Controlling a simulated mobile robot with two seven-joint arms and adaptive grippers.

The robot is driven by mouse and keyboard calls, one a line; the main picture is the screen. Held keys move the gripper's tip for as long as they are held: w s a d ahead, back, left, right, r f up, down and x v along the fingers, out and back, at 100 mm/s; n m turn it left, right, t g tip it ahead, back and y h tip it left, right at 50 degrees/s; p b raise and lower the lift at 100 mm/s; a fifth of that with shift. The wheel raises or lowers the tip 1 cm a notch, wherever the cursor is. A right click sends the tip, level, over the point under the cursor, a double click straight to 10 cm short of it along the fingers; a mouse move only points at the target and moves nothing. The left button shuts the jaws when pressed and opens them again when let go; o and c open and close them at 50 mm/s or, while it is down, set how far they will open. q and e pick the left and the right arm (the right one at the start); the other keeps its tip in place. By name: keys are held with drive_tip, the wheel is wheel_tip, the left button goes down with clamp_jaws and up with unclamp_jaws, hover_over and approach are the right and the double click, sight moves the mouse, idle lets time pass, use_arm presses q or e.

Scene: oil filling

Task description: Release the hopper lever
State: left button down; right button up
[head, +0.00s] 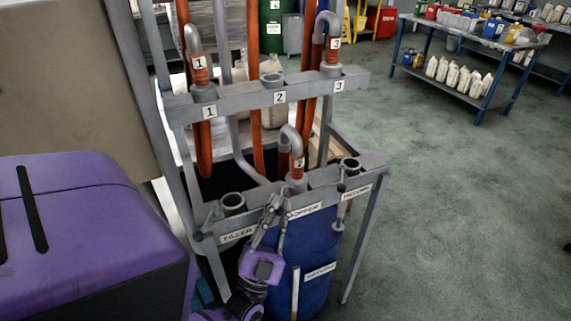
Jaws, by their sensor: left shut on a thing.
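The grey metal stand has a lower front bar with the labels FILLER, HOPPER and RETURN. The hopper label (306,210) sits in the middle of the bar. An orange hose with a grey bent end, marked 2 (298,163), stands in the socket above it. My left gripper (279,206) reaches up from below, with its fingers shut at the bar just left of the hopper label. The hopper lever is mostly hidden between the fingers, so its exact position cannot be told. My right gripper is out of view.
Hose 1 (199,70) and hose 3 (333,44) hang in the upper rack; its middle socket (272,79) is empty. The return lever (341,204) hangs at the right. A blue drum (318,245) stands below the bar. The floor at right is clear.

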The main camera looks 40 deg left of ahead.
use_arm(q)
drive_tip(key=shift+s+a+f+m+h, duration=0.15)
drive_tip(key=shift+f+m+h, duration=0.2)
drive_tip(key=shift+h, duration=0.45)
drive_tip(key=shift+r+m+t+h, duration=0.1)
drive_tip(key=shift+m+t+h, duration=0.15)
drive_tip(key=shift+t+h, duration=0.05)
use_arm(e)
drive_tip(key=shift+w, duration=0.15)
use_arm(q)
drive_tip(key=shift+s+a+h, duration=0.1)
drive_tip(key=shift+h, duration=0.3)
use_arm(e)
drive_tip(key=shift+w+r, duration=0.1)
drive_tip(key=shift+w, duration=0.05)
use_arm(q)
drive_tip(key=c, duration=1.9)
unclamp_jaws()
drive_tip(key=shift+o, duration=0.2)
drive_tip(key=shift+r, duration=0.1)
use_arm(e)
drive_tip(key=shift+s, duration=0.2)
use_arm(q)
drive_tip(key=v, duration=1.2)
